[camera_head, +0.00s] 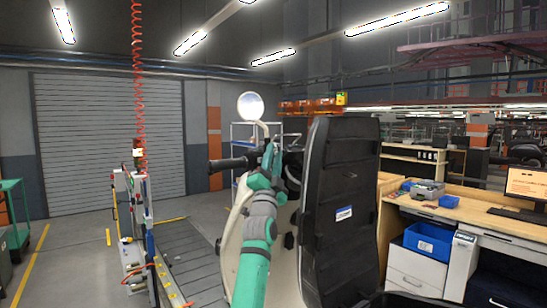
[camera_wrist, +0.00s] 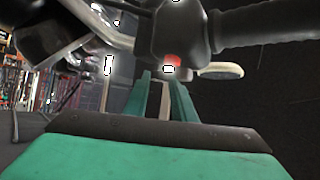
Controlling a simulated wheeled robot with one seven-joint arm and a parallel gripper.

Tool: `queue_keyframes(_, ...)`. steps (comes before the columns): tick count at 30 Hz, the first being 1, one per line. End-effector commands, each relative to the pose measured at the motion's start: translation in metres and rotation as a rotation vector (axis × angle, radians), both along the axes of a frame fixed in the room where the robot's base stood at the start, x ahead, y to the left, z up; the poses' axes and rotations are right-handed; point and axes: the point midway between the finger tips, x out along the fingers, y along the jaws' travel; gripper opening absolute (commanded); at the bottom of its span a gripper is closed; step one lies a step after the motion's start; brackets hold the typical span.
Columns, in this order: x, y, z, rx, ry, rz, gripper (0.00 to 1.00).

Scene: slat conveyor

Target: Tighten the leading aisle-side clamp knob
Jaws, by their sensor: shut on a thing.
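A cream and black scooter (camera_head: 340,215) stands upright at the conveyor, its handlebar high up. My gripper (camera_head: 268,150) is at the handlebar, beside the mirror stem. In the wrist view its green fingers (camera_wrist: 164,80) are close together, their tips at the underside of a black handlebar housing (camera_wrist: 183,30) with a red button. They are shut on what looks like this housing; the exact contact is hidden. A black handlebar grip (camera_wrist: 270,28) runs off to the right, with a pale flat oval end piece (camera_wrist: 221,71) below it. I cannot make out a clamp knob in either view.
The slatted conveyor deck (camera_head: 195,255) lies at the lower left, with a rack of fixtures (camera_head: 130,225) along it. A red coiled hose (camera_head: 138,80) hangs above. A round mirror (camera_head: 250,106) stands over the handlebar. A wooden workbench (camera_head: 460,214) is at the right.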

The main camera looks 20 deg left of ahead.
Motion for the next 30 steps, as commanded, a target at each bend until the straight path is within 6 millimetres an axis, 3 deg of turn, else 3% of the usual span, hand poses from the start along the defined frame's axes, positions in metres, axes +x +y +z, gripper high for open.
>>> queue_keyframes(8,0.001,0.000,-0.002,-0.002,0.003,-0.001,0.01)
queue_keyframes(9,0.001,0.000,-0.002,-0.002,0.003,-0.001,0.26)
queue_keyframes(11,0.001,0.000,-0.002,-0.002,0.003,-0.001,0.40)
queue_keyframes(12,0.001,0.000,-0.002,-0.002,0.003,-0.001,0.42)
queue_keyframes(23,-0.002,0.000,-0.003,-0.002,0.000,-0.001,0.42)
queue_keyframes(30,-0.022,-0.002,-0.021,-0.002,0.000,-0.001,0.42)
